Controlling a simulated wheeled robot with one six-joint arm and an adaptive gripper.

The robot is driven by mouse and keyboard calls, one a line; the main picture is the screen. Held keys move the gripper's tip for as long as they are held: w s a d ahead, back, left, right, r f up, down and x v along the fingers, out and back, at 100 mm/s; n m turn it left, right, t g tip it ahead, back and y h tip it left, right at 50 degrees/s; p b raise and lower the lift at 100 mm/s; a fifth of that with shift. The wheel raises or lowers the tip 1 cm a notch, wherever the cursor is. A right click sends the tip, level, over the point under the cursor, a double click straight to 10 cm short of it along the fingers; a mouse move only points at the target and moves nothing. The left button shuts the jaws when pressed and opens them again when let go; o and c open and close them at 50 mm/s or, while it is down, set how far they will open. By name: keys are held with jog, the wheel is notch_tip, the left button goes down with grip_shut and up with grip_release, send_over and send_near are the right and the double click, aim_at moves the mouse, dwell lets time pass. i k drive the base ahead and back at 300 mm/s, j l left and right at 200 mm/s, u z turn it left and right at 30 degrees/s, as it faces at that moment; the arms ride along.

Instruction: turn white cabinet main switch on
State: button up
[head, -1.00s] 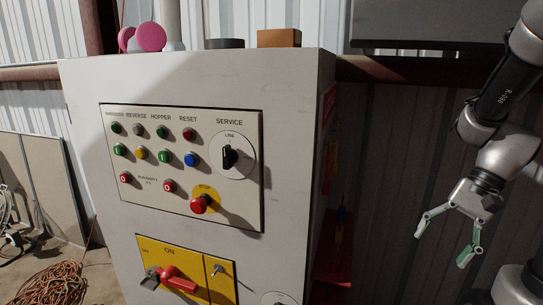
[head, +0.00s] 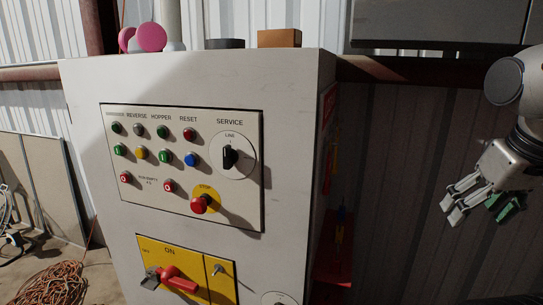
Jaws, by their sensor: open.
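The white cabinet (head: 285,130) fills the middle of the head view. Low on its front is a yellow plate (head: 210,253) marked ON, with a red rotary handle (head: 178,280) and a grey piece at the handle's left end. The handle lies nearly level, tilted slightly down to the right. A small toggle sits on the plate to its right. My gripper (head: 482,208) is at the right edge, well right of the cabinet and apart from it. It is open and empty, fingers pointing down and left.
Above the yellow plate is a button panel (head: 115,180) with several coloured buttons, a black selector and a red stop button (head: 198,205). Pink ear muffs (head: 151,38) and a wooden block (head: 279,38) sit on top. Orange cable (head: 50,284) lies on the floor at left.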

aim_at(170, 276)
jog(key=u, duration=1.3)
jog(key=i+z, duration=0.1)
jog(key=i+j, duration=0.05)
